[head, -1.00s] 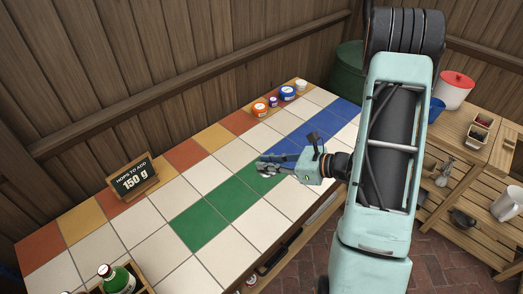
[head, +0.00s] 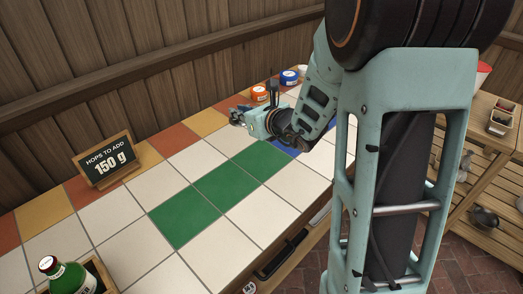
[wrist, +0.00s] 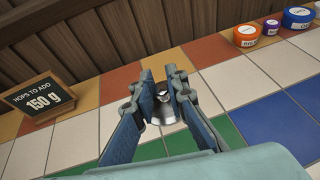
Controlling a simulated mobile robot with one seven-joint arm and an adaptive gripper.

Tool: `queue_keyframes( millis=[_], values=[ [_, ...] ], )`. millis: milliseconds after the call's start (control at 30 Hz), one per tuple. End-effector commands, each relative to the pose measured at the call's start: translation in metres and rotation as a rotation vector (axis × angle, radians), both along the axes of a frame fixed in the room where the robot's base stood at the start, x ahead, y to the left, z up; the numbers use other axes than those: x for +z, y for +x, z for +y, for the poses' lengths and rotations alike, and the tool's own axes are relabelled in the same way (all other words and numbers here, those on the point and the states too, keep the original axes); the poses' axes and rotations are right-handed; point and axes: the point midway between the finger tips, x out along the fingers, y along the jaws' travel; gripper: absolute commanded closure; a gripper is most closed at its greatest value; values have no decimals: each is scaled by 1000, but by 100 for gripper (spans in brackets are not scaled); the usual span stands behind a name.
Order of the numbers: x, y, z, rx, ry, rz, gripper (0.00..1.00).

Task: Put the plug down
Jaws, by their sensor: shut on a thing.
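My gripper (head: 240,116) is over the back part of the tiled counter (head: 128,206). In the wrist view, my gripper (wrist: 160,84) is shut on the plug (wrist: 165,112), a shiny silver, round piece with a small knob between the two blue-grey fingers. White and green tiles show around it. I cannot tell whether the plug touches the counter or hangs just above it. In the head view the plug is too small and hidden to make out.
A sign reading 150 g (head: 105,160) stands at the back left. Orange (head: 259,93) and blue (head: 289,77) tubs stand at the back, beyond my gripper. A green bottle (head: 68,275) is at the front left. The white and green tiles between are clear.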

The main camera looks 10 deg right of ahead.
Motion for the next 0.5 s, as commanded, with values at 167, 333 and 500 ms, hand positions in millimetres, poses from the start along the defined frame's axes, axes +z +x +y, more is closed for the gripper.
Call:
queue_keyframes(
  millis=[167,333,500],
  values=[
    [-14,-7,19,-69,1,-11,100],
    [-21,-16,32,-121,-1,-14,100],
    [-23,-23,39,-151,-3,-15,100]
  ],
)
